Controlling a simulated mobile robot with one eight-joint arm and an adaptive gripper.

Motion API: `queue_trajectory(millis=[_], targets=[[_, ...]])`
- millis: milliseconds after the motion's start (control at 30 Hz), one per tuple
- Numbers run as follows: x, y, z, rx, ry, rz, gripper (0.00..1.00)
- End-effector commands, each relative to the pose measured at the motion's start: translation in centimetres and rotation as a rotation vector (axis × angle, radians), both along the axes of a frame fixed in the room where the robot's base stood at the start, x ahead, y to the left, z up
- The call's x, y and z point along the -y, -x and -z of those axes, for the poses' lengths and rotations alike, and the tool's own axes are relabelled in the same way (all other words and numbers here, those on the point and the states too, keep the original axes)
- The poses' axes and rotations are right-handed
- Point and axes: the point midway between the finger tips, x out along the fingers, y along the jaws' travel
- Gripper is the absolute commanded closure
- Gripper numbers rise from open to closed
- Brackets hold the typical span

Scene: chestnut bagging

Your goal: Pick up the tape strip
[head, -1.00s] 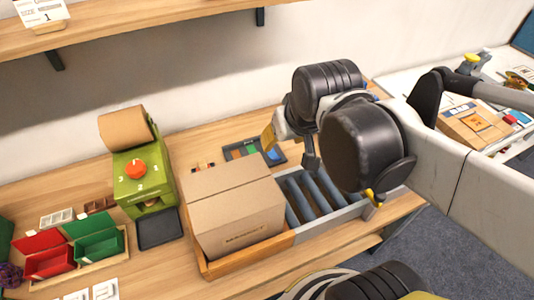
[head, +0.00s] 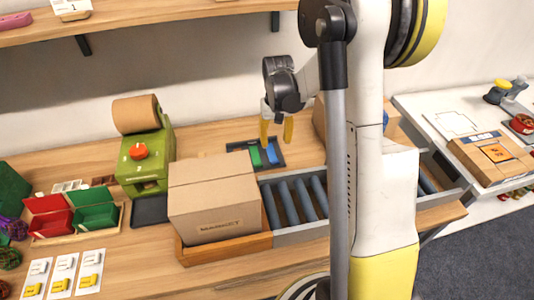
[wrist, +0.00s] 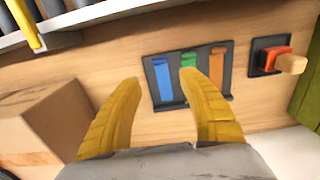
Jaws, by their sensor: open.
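A dark tray (head: 232,146) holds flat blue (head: 272,155), green (head: 255,160) and orange strips, side by side. In the wrist view the blue strip (wrist: 163,80), green strip (wrist: 189,62) and orange strip (wrist: 217,72) lie in the tray (wrist: 203,62). I cannot tell which is the tape strip. My gripper (head: 276,138) points down above the tray, open and empty, its yellow fingers apart. In the wrist view my gripper (wrist: 160,82) has its right fingertip in front of the green strip's lower part and its left one left of the blue strip.
A cardboard box (head: 212,185) stands left of the roller conveyor (head: 290,205). A green machine (head: 150,170) with a brown roll (head: 136,114) stands further left. A wooden-handled orange block (wrist: 277,60) sits right of the tray in the wrist view. A shelf (head: 180,18) runs above.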

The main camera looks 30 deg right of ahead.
Motion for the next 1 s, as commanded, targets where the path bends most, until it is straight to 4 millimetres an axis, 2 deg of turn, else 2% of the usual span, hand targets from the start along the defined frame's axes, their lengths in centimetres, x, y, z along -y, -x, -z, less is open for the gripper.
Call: queue_trajectory(millis=[200,467,700,933,967,1000], targets=[[0.0,-0.1,3.8,0.001,0.0,0.0,0.51],[0.0,-0.1,6.3,0.002,0.001,-0.001,0.51],[-0.1,-0.1,9.9,0.002,0.001,-0.001,0.51],[-0.1,-0.1,10.0,0.002,0.001,-0.001,0.51],[-0.1,-0.1,10.0,0.002,0.001,-0.001,0.56],[-0.1,-0.1,10.0,0.002,0.001,-0.001,0.65]])
